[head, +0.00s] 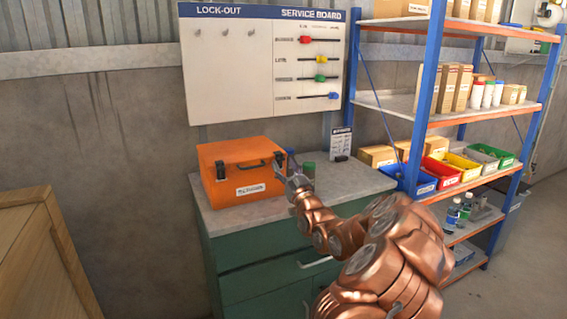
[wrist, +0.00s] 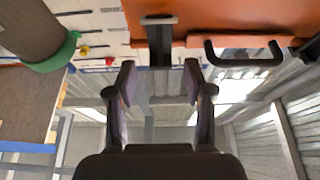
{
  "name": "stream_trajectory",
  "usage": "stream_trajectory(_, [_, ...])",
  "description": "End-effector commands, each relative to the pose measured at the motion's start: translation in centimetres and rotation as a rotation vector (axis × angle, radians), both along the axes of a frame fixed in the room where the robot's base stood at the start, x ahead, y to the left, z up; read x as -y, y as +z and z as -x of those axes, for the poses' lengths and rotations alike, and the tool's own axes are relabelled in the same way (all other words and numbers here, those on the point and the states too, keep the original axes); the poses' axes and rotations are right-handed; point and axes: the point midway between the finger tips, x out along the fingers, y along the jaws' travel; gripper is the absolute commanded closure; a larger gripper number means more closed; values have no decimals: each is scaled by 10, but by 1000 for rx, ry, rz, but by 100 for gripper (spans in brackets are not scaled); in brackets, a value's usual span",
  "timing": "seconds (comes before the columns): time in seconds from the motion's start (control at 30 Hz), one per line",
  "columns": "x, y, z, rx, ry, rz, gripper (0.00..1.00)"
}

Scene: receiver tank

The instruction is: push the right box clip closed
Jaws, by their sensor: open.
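The orange box (head: 235,192) sits on the grey top of the green cabinet. A dark handle (head: 252,163) is on its front, with the left clip (head: 220,170) to one side. The right clip (head: 279,159) is at the front's right end, partly behind my gripper (head: 291,182). In the wrist view, which looks upside down, the right clip (wrist: 159,38) seems to stick out from the orange box (wrist: 215,15). My open, empty gripper (wrist: 160,82) is lined up with it, its fingertips apart on either side. I cannot tell whether they touch it.
A green-capped container (head: 308,169) stands just right of my gripper; it also shows in the wrist view (wrist: 48,55). A small sign (head: 341,143) stands behind it. A blue-and-orange shelf rack (head: 425,95) is at the right. The cabinet top (head: 345,180) has free room there.

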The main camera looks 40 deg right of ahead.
Motion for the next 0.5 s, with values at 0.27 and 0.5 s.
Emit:
stream_trajectory(0.27, [3, 4, -11, -2, 1, -1, 48])
stream_trajectory(0.5, [3, 4, -12, -2, 0, -2, 48])
